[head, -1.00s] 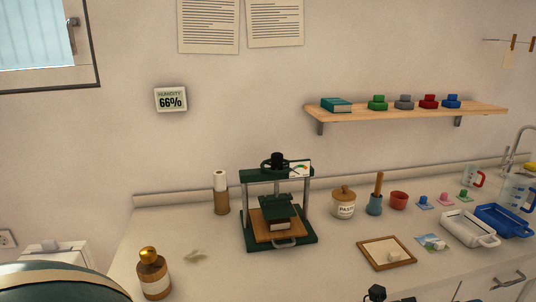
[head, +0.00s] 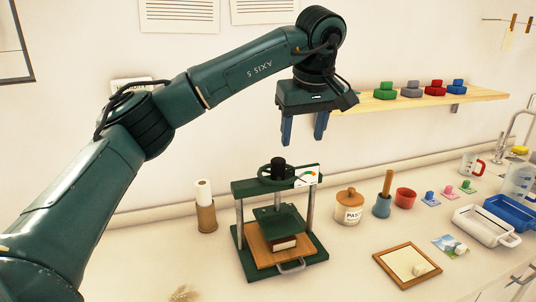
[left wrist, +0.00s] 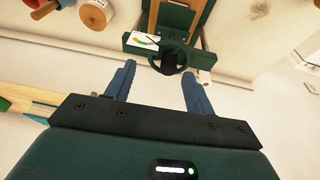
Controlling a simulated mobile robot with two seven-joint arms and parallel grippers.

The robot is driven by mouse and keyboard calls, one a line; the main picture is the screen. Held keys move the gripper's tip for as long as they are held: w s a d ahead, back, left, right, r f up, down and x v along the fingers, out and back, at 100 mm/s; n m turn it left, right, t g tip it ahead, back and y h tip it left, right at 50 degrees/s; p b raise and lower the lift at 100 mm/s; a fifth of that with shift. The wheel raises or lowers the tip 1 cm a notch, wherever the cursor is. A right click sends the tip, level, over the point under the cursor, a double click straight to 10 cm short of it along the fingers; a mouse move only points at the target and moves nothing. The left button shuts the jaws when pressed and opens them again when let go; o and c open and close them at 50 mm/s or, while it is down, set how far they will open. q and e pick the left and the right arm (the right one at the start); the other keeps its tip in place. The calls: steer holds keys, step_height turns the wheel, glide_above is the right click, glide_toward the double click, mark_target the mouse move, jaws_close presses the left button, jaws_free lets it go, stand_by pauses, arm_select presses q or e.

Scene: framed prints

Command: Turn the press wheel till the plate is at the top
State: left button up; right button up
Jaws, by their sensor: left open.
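The dark green press stands on the counter in the head view. Its wheel (head: 263,172) with a black knob (head: 278,164) is on the top crossbar, beside a small gauge (head: 307,176). The green plate (head: 279,220) is low between the posts, on or just above a brown block with a pale edge (head: 285,245) on a wooden board (head: 259,254). My left gripper (head: 303,141) is open and empty, pointing down above the press, apart from the wheel. In the left wrist view, the wheel (left wrist: 184,63) shows beyond the open fingers (left wrist: 158,68). My right gripper is out of view.
A roll in a brown holder (head: 205,210) stands left of the press. A paste jar (head: 349,206), a blue pot (head: 382,206) and a red cup (head: 405,198) stand right. A wooden frame (head: 407,265) lies front right. A shelf (head: 430,100) is behind the gripper.

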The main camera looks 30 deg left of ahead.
mark_target(279, 159)
arm_select(q)
steer(key=a+r+y, duration=0.1)
steer(key=a+r, duration=0.2)
steer(key=x, duration=1.1)
steer(key=shift+a+f+p, duration=0.15)
steer(key=shift+f+p, duration=0.1)
steer(key=shift+p, duration=0.15)
steer(key=shift+x, duration=0.85)
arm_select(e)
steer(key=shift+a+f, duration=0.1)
arm_select(q)
steer(key=shift+w, duration=0.1)
steer(key=c, duration=1)
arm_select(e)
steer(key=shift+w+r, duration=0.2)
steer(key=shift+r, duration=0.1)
arm_select(q)
steer(key=shift+r+n+p, duration=0.1)
steer(key=shift+n+p, duration=0.2)
steer(key=shift+n, duration=0.1)
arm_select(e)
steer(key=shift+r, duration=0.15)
